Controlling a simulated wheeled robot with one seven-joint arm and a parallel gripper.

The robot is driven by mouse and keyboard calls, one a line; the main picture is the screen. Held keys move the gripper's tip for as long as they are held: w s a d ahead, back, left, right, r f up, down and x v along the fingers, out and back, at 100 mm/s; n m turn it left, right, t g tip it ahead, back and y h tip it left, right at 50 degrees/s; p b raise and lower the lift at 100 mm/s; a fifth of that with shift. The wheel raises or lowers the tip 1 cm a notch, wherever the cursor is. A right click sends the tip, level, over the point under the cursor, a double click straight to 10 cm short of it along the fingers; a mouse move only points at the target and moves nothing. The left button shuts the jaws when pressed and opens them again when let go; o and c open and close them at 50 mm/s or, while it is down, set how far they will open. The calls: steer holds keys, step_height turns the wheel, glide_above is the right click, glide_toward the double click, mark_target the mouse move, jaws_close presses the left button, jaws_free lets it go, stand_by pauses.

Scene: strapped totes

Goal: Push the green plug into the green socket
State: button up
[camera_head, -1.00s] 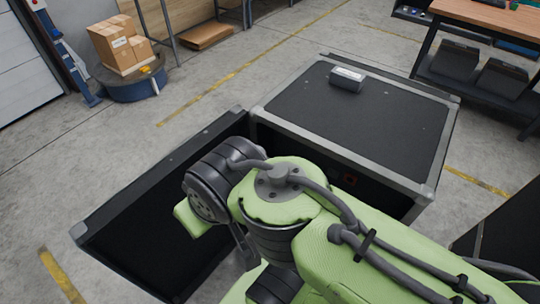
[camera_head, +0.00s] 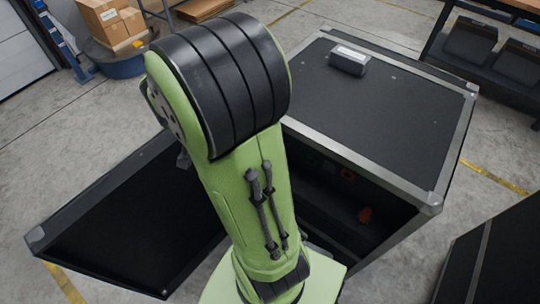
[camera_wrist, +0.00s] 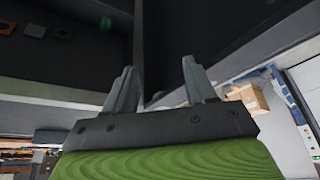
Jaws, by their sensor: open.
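My gripper (camera_wrist: 160,85) is open in the wrist view, its two grey fingers apart with nothing held between them. The edge of a dark panel (camera_wrist: 139,45) shows in the gap, beyond or between the fingers; I cannot tell its depth. The green plug cannot be made out. In the head view my green arm hides my gripper.
The black case (camera_head: 437,200) stands open at the front, with an orange item (camera_head: 365,214) inside. Its door (camera_head: 125,225) swings out to the left. A grey box (camera_head: 349,60) lies on top. Cartons (camera_head: 112,22) and a workbench (camera_head: 490,55) stand behind.

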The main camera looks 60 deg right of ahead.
steer(key=s+d+f+m+g+b, duration=0.1)
steer(key=s+d+f+m, duration=0.2)
steer(key=d+f, duration=0.4)
steer(key=s+d+f+m+g+b, duration=0.2)
steer(key=d+f, duration=0.6)
steer(key=f, duration=0.8)
steer(key=s+m, duration=0.2)
steer(key=m, duration=0.1)
steer(key=shift+d+f+h, duration=0.25)
steer(key=shift+f+h, duration=0.05)
steer(key=shift+s, duration=0.1)
steer(key=b+x, duration=0.2)
steer(key=x, duration=0.4)
steer(key=shift+s+d+f, duration=0.1)
steer(key=shift+f, duration=0.3)
steer(key=b+x, duration=0.2)
steer(key=x, duration=0.3)
steer(key=shift+s+f, duration=0.15)
steer(key=shift+c, duration=0.5)
